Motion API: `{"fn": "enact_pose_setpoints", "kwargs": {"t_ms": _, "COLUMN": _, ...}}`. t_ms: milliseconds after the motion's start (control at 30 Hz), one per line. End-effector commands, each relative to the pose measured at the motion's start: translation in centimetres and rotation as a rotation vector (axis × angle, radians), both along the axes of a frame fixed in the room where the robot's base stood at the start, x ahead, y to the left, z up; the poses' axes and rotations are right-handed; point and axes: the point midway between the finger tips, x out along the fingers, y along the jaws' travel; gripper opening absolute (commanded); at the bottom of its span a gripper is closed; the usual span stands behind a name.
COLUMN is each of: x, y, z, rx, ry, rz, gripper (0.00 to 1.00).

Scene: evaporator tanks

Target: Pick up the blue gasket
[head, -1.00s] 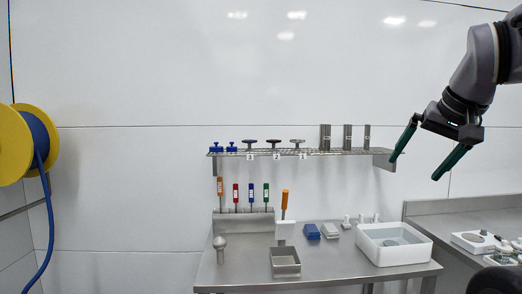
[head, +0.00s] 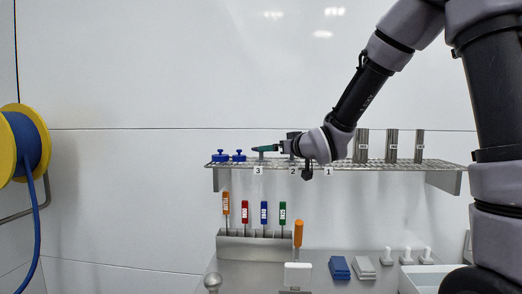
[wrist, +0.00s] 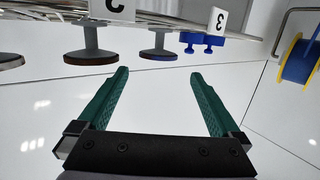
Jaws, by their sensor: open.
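My gripper (wrist: 160,73) is open and empty in the wrist view, its two green fingers apart. Just beyond the gap between the fingertips is a dark disc (wrist: 158,56) on a grey stand, near the tag 3. A second dark disc (wrist: 92,58) with a reddish-brown rim is beyond the left finger, near the tag 2. The wrist view is upside down. In the head view my gripper (head: 262,149) is at shelf height and covers most of the discs. I cannot tell for sure which disc is the blue gasket.
Two blue knobbed parts (head: 220,156) stand at the left of the wire shelf (head: 400,164). Several metal blocks (head: 391,146) stand at its right. Below are screwdrivers in a rack (head: 254,246) and a blue block (head: 339,268). A yellow reel (head: 22,143) hangs left.

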Motion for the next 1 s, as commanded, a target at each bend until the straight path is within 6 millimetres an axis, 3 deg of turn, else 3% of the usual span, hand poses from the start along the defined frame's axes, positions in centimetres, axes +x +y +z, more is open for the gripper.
{"fn": "enact_pose_setpoints", "kwargs": {"t_ms": 100, "x": 1.8, "y": 1.0, "z": -0.4, "rx": 0.000, "ry": 0.003, "rz": -0.001, "gripper": 1.00}}
{"fn": "enact_pose_setpoints", "kwargs": {"t_ms": 367, "x": 3.7, "y": 2.2, "z": -0.6, "rx": -0.001, "ry": 0.002, "rz": -0.001, "gripper": 1.00}}
{"fn": "enact_pose_setpoints", "kwargs": {"t_ms": 700, "x": 7.6, "y": 4.5, "z": -1.0, "rx": -0.001, "ry": 0.002, "rz": -0.002, "gripper": 1.00}}
{"fn": "enact_pose_setpoints", "kwargs": {"t_ms": 967, "x": 7.9, "y": 4.7, "z": -1.1, "rx": -0.001, "ry": 0.001, "rz": -0.003, "gripper": 1.00}}
{"fn": "enact_pose_setpoints", "kwargs": {"t_ms": 1000, "x": 7.9, "y": 4.6, "z": -1.0, "rx": -0.001, "ry": 0.001, "rz": -0.003, "gripper": 0.96}}
